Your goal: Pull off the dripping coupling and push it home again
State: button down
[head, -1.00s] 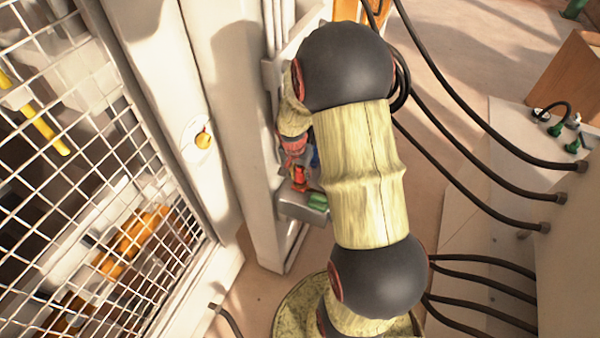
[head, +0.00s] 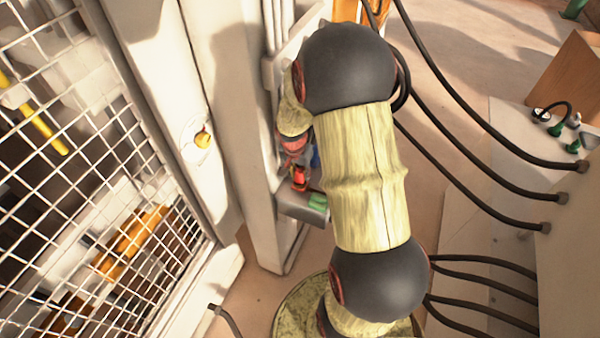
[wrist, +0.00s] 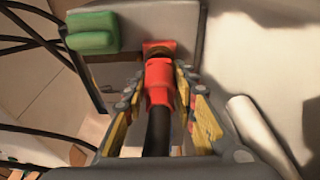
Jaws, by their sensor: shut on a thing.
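The red coupling (wrist: 160,82) sits in the middle of the wrist view, with a black hose (wrist: 158,130) running from it toward the camera. My gripper (wrist: 162,95) is shut on the coupling, one finger on each side. A red-orange square port (wrist: 158,48) is right at the coupling's far end; I cannot tell whether the coupling is fully seated in it. In the head view the red coupling (head: 300,177) shows small beside the pale post, partly hidden by my gripper (head: 296,163). I cannot make out any drip.
A green block (wrist: 92,32) sits on the grey bracket close to the port; it also shows in the head view (head: 318,201). A mesh guard (head: 90,180) stands left of the pale post. Dark hoses (head: 480,110) hang at the right, by a pale cabinet (head: 560,260).

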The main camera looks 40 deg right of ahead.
jog(key=shift+f+b, duration=0.65)
jog(key=shift+b, duration=0.05)
dwell(0.8)
jog(key=c, duration=1.3)
grip_release()
jog(key=shift+c, duration=0.2)
jog(key=v, duration=1.2)
